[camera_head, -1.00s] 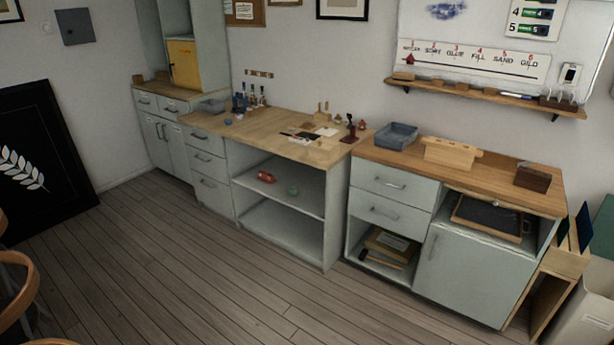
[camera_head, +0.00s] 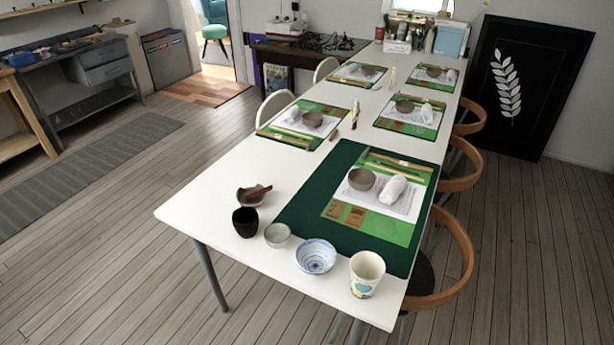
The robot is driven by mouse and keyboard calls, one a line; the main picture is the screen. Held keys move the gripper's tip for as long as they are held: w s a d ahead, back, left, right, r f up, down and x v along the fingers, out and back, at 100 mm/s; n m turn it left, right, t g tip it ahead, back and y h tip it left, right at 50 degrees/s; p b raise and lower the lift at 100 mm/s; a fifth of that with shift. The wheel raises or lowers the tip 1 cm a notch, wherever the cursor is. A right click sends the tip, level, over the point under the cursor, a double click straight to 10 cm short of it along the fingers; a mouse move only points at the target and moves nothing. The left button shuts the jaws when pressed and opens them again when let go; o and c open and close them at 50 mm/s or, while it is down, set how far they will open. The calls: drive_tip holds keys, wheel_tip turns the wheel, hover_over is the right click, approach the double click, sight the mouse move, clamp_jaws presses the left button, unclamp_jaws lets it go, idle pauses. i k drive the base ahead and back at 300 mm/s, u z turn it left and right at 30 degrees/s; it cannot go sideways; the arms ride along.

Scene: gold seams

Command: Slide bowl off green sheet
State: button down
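A long white table (camera_head: 230,175) has several green sheets, each with a brown bowl on it. On the nearest green sheet (camera_head: 398,232), a brown bowl (camera_head: 361,179) stands upright beside a white rolled cloth (camera_head: 393,190). This sheet lies on a dark green mat (camera_head: 310,199). Farther bowls stand on the left sheet (camera_head: 312,120), the right sheet (camera_head: 404,106) and the two back sheets (camera_head: 367,71) (camera_head: 433,72). Which bowl is the task's one cannot be told. My gripper is not in view.
Along the near end stand a black cup (camera_head: 246,222), a small grey bowl (camera_head: 277,235), a blue-white bowl (camera_head: 316,257), a painted cup (camera_head: 366,274) and a brown dish (camera_head: 253,195). Chairs (camera_head: 455,255) line the right side. Floor at left (camera_head: 110,240) is open.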

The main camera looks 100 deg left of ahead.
sight(361, 179)
drive_tip(key=u, duration=3.6)
drive_tip(key=i, duration=1.65)
